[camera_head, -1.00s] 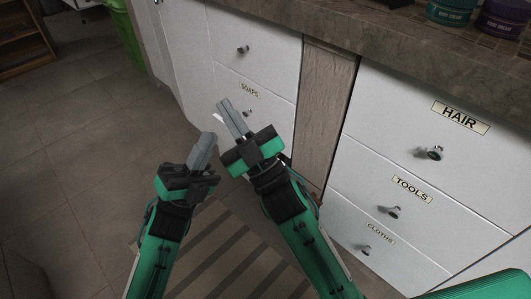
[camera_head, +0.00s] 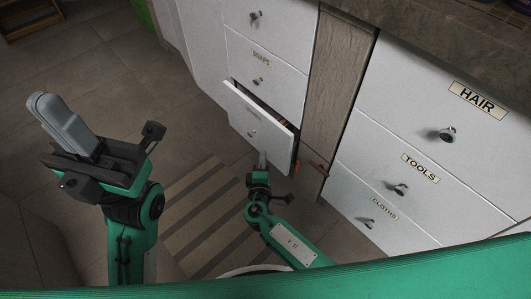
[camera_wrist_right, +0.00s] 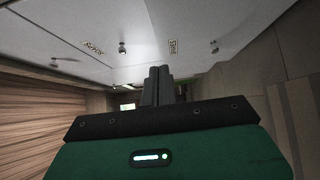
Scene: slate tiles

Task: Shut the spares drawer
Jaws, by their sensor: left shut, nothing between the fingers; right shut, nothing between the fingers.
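A white drawer (camera_head: 255,118) at the bottom of the left column, below the one labelled SOAPS, stands partly pulled out. A dark gap shows behind its front, and its own label is too small to read. My right gripper (camera_head: 262,156) is shut and empty, low at the front of this drawer; I cannot tell whether it touches. The right wrist view shows its closed fingers (camera_wrist_right: 158,85) pointing toward white drawer fronts with knobs and labels. My left gripper (camera_head: 58,115) is shut and empty, raised well left of the drawers over the floor.
The SOAPS drawer (camera_head: 266,72) is flush above the open one. A wood panel (camera_head: 333,95) separates it from the HAIR, TOOLS and CLOTHS drawers (camera_head: 420,130), all closed. A striped mat (camera_head: 205,215) lies on the tiled floor. Floor to the left is mostly clear.

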